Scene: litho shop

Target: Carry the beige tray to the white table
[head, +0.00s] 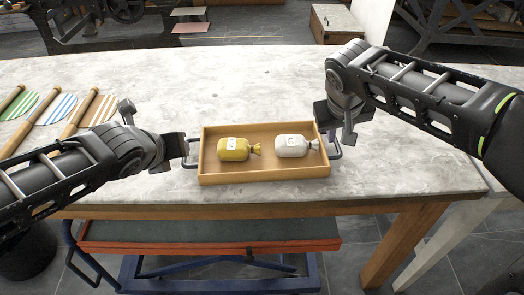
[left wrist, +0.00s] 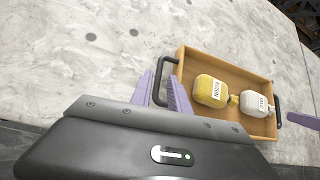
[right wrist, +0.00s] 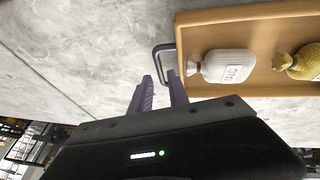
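The beige tray (head: 262,182) lies flat on the marble-topped table, with a dark handle at each short end. A yellow bag (head: 233,149) and a white bag (head: 291,146) lie in it. My left gripper (head: 188,150) is at the left handle (left wrist: 168,63), its fingers apart with the handle between them. My right gripper (head: 332,140) is at the right handle (right wrist: 158,52), fingers also apart on either side of it. Whether the fingers touch the handles is hard to see. A white table (head: 495,187) shows partly at the right edge, beside the marble-topped one.
The marble top (head: 240,90) is clear behind the tray. Several striped round pieces and wooden rollers (head: 80,112) lie at the left. A red and blue cart (head: 205,232) stands below the front edge. A wooden box (head: 337,24) stands on the floor behind.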

